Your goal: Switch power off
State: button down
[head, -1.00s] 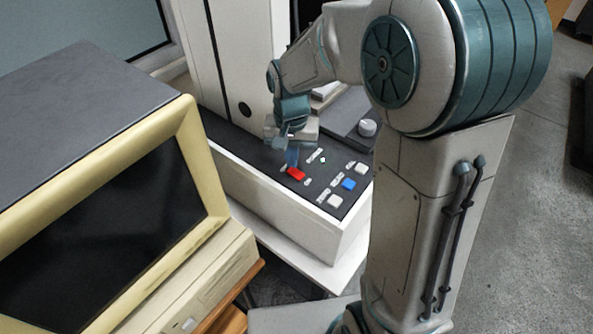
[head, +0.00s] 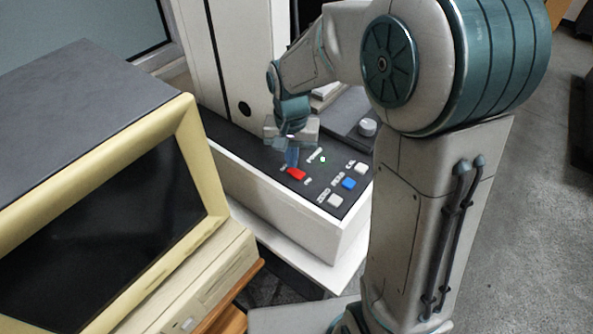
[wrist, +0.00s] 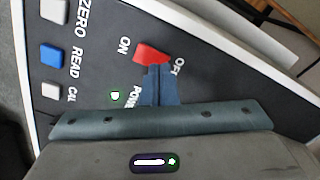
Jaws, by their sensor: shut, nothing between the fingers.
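The red power switch (head: 297,174) is on the dark control panel, between the ON and OFF labels; it also shows in the wrist view (wrist: 150,52). My gripper (head: 292,160) points down at the panel with its fingers shut and empty. In the wrist view the fingertips (wrist: 158,70) are right at the switch's lower edge, on the side toward the OFF label. They partly cover the POWER label, and I cannot tell whether they touch the switch. A small green light (wrist: 115,96) shows beside the POWER label.
White ZERO (head: 334,201), blue READ (head: 348,184) and white CAL (head: 361,168) buttons sit nearby on the panel. A grey knob (head: 367,127) stands behind them. A beige monitor (head: 213,190) stands close on the left.

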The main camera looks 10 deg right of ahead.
jog(key=shift+f+b, duration=0.5)
jog(key=shift+f, duration=0.25)
jog(key=shift+r, duration=0.15)
jog(key=shift+r+p, duration=2.7)
jog(key=shift+r, duration=0.75)
jog(key=s+d+r+n+t, duration=0.1)
jog(key=s+d+r, duration=0.2)
jog(key=s, duration=0.5)
jog(key=s+d+r+n+t, duration=0.2)
jog(key=s+d+r, duration=0.1)
jog(key=s+d, duration=0.3)
jog(key=shift+s+r, duration=0.2)
jog(key=shift+s, duration=0.95)
jog(key=shift+d, duration=0.1)
